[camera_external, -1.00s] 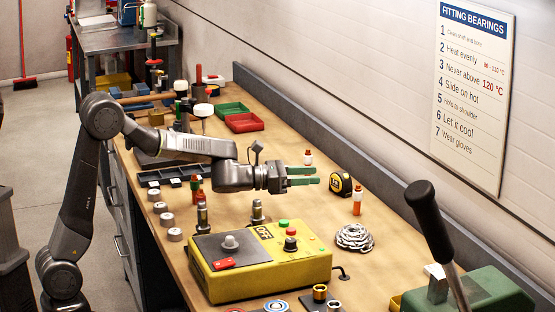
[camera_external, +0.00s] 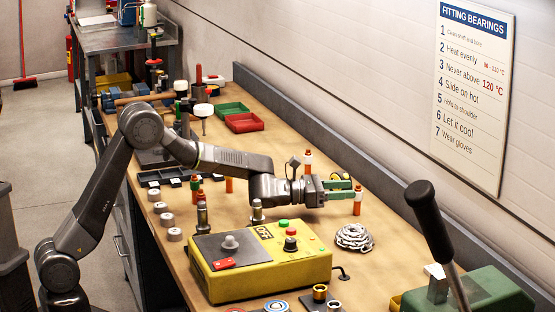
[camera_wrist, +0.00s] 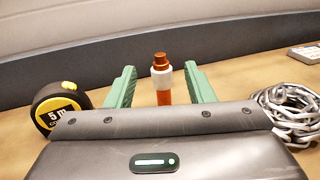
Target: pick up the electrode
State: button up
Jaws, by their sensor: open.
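An orange electrode (camera_external: 357,208) with a pale band stands upright on the bench, at the tip of my gripper (camera_external: 342,190). In the wrist view the electrode (camera_wrist: 162,82) shows a copper-coloured top and a white collar. It stands between the two green fingers of my gripper (camera_wrist: 160,85), which are open, with a gap on each side. Its lower end is hidden behind my gripper body. Whether the fingers reach fully around it, I cannot tell.
A yellow and black tape measure (camera_wrist: 60,105) lies close left of my fingers, and a coiled chain (camera_wrist: 288,112) lies to the right. A similar orange piece (camera_external: 308,157) stands behind my wrist. A yellow control box (camera_external: 265,265) sits nearer. The grey back ledge (camera_external: 380,185) runs beyond.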

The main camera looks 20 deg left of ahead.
aim_at(358, 188)
jog(key=p+x, duration=0.1)
jog(key=x, duration=0.3)
jog(key=shift+d, duration=0.2)
jog(key=shift+r, duration=0.1)
grip_shut()
notch_tip(358, 188, up, 10)
jog(key=p, duration=0.3)
